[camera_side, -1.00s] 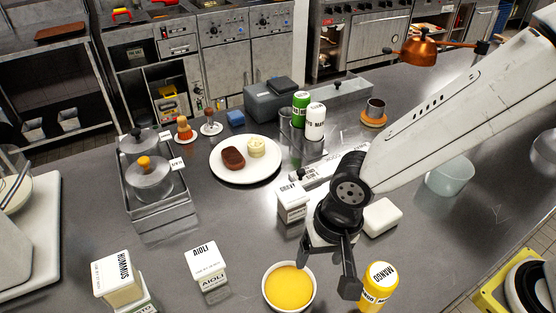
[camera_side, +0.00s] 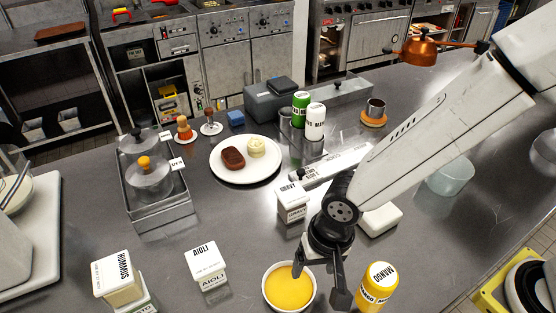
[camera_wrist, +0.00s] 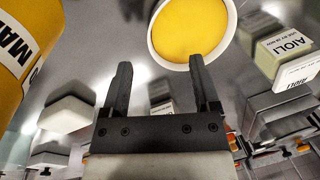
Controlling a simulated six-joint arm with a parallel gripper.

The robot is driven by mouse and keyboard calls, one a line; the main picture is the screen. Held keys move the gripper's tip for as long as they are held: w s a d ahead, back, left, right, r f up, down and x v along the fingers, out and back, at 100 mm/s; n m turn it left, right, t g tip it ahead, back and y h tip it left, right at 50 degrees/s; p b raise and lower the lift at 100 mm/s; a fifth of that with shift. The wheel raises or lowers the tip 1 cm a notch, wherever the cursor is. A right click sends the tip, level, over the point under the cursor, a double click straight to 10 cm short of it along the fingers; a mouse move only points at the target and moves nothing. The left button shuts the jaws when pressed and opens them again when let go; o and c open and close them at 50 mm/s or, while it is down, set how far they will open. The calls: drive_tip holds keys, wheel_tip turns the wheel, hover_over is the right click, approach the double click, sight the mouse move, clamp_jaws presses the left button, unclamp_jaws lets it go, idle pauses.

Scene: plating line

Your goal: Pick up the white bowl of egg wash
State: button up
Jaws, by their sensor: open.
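The white bowl of egg wash (camera_side: 268,293), full of yellow liquid, stands upright on the steel counter at the front in the side view. In the wrist view the bowl (camera_wrist: 222,64) is at the top, just beyond my fingertips. My gripper (camera_side: 319,283) is open and empty, pointing down at the bowl's right side. One finger overlaps the bowl's right rim in the side view; I cannot tell whether it touches. In the wrist view my two fingers (camera_wrist: 160,75) are spread apart with nothing between them.
A yellow mango bottle (camera_side: 379,282) stands close to the right of my gripper. An aioli carton (camera_side: 207,263) stands left of the bowl, a gravy carton (camera_side: 293,203) behind it, and a hummus carton (camera_side: 116,275) farther left. A plate (camera_side: 270,174) with food lies farther back.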

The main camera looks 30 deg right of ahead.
sight(309, 284)
drive_tip(key=shift+w+a+f, duration=0.1)
drive_tip(key=shift+a+f, duration=0.1)
drive_tip(key=shift+f, duration=0.85)
drive_tip(key=shift+w+a+f, duration=0.1)
drive_tip(key=shift+a+f, duration=0.05)
drive_tip(key=shift+f, duration=0.85)
clamp_jaws()
drive_tip(key=shift+s+d+f, duration=0.1)
drive_tip(key=shift+s, duration=0.05)
